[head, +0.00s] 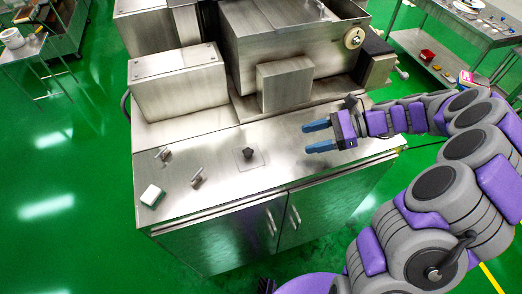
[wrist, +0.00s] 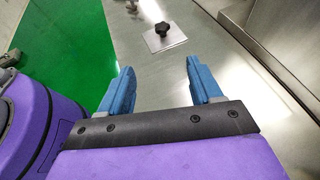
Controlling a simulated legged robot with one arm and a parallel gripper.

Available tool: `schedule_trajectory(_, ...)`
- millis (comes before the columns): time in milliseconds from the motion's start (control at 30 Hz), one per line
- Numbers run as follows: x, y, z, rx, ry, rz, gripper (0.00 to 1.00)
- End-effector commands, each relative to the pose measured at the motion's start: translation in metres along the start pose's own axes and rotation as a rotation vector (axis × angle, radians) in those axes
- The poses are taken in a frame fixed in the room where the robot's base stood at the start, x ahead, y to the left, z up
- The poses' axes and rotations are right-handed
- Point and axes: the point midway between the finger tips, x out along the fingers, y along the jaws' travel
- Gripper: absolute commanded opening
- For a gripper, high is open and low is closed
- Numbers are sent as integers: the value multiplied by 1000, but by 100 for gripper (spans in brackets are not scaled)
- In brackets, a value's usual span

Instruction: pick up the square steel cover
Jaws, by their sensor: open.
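The square steel cover (head: 246,163) is a thin flat plate with a dark star-shaped knob on top. It lies on the steel counter of the machine. In the wrist view the cover (wrist: 158,41) shows near the top centre, beyond my fingertips. My gripper (head: 317,136) has blue fingers, which are open and empty. In the head view it is above the counter, to the right of the cover and clearly apart from it. In the wrist view the fingers (wrist: 160,79) point toward the cover with a wide gap between them.
Two small metal fittings (head: 197,178) and a white-topped block (head: 151,195) stand on the counter left of the cover. Steel machine housings (head: 285,85) rise behind the counter. Cabinet doors (head: 278,222) form its front. A steel table (head: 470,30) stands at the upper right.

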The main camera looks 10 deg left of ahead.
Motion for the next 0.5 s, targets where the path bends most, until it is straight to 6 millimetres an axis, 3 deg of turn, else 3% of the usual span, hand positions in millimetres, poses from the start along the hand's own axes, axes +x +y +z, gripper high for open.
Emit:
schedule_trajectory(167,21,-1,-1,9,-4,1,64)
schedule_trajectory(500,87,0,-2,8,-4,3,64)
